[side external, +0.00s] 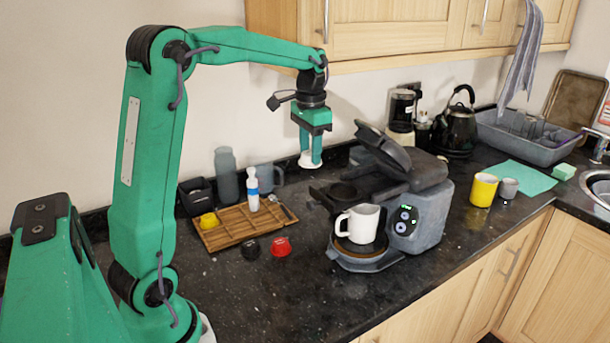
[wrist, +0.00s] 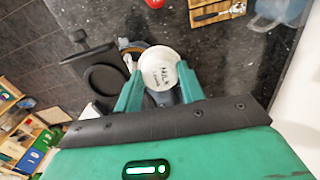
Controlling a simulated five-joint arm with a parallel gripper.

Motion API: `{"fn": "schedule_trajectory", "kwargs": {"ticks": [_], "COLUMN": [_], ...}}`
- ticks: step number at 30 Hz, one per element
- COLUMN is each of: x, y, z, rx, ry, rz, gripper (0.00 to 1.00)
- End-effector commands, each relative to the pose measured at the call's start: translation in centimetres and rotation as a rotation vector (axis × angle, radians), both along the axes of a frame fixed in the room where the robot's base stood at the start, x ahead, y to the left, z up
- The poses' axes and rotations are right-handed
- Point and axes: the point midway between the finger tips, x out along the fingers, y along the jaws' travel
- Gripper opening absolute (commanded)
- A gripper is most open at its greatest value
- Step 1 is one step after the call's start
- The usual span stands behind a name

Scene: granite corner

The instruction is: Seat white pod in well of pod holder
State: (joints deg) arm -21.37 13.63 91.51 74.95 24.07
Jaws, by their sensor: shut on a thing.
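The white pod (side external: 309,159) is between the fingertips of my gripper (side external: 311,154), which is shut on it. In the wrist view the pod's pale round lid (wrist: 160,71), with dark lettering, sits between the two green fingers of my gripper (wrist: 159,88). The pod is in the air, above and left of the coffee machine in the side view. The dark pod holder (side external: 327,200) juts from the machine, below and right of the pod. In the wrist view the pod holder's round well (wrist: 104,79) lies left of the pod, apart from it.
The machine (side external: 430,215) has its lid (side external: 384,149) raised. A white mug (side external: 361,223) stands on its drip base. A wooden tray (side external: 240,228) holds a yellow pod (side external: 208,220) and a white bottle (side external: 252,187). A black pod (side external: 250,249) and red pod (side external: 281,246) lie in front.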

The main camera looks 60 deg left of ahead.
Motion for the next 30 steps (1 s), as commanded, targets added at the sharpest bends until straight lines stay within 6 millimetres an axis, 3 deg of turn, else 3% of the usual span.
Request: {"fn": "schedule_trajectory", "kwargs": {"ticks": [7,23,30], "x": [-1.5,-2.2,-2.2], "y": [0.9,1.1,1.0], "z": [-4.4,-6.8,-10.3], "rx": [-0.001,-0.001,-0.002], "ry": [0.002,0.002,0.005], "rz": [0.034,0.047,0.047], "gripper": [0.18,0.18,0.18]}}
